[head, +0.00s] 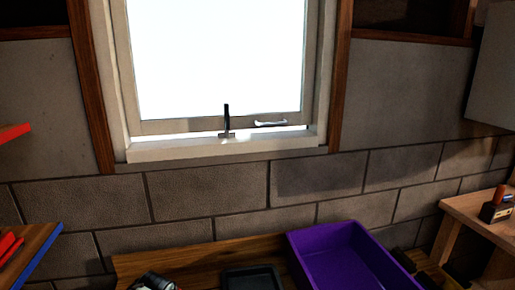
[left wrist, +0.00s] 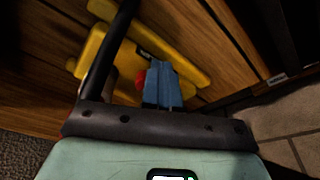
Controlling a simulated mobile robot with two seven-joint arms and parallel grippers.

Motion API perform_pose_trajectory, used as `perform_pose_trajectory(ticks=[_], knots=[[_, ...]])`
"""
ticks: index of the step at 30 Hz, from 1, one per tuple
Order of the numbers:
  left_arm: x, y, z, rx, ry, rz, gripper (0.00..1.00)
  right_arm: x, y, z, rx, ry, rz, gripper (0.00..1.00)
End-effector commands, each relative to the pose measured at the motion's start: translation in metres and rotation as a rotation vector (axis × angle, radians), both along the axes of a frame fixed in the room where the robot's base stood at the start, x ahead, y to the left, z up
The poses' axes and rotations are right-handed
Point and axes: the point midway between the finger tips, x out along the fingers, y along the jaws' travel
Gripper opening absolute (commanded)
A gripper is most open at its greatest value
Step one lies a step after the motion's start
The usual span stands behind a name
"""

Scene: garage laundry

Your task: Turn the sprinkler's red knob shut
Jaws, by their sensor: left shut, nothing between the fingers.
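In the left wrist view, a yellow sprinkler (left wrist: 93,48) lies on wooden planks. Its red knob (left wrist: 140,79) shows as a small red patch, partly hidden behind my fingers. My left gripper (left wrist: 160,66) is shut, with its two bluish fingers side by side over the sprinkler, just right of the red knob. I cannot tell whether the fingers touch the knob.
A dark bar (left wrist: 108,50) slants across the left wrist view, left of the fingers. In the head view, a purple bin (head: 335,260) and dark tray (head: 250,279) are on a wooden surface (head: 190,261) below the window.

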Motion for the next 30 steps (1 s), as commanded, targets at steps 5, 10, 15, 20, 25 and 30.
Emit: perform_pose_trajectory(ticks=[5,10,15,20,25,30], knots=[[0.0,0.0,0.0,0.001,-0.001,0.0,0.0,-0.001,0.0,0.0,0.001,0.002,0.001,0.43],[0.0,0.0,0.0,0.0,-0.001,0.0,0.0,-0.003,0.0,-0.001,0.002,0.01,0.002,0.43],[0.001,-0.003,0.0,0.0,-0.001,-0.001,0.0,-0.005,0.0,-0.001,0.002,0.015,0.003,0.43],[0.004,-0.007,0.001,0.0,-0.001,0.0,0.0,-0.005,0.0,0.0,0.002,0.016,0.003,0.43],[0.008,-0.01,0.001,-0.001,0.0,-0.001,0.0,-0.006,0.0,0.003,0.003,0.02,0.004,0.43],[0.01,-0.011,0.001,0.001,-0.001,0.0,0.0,-0.006,0.0,0.004,0.003,0.022,0.004,0.43]])
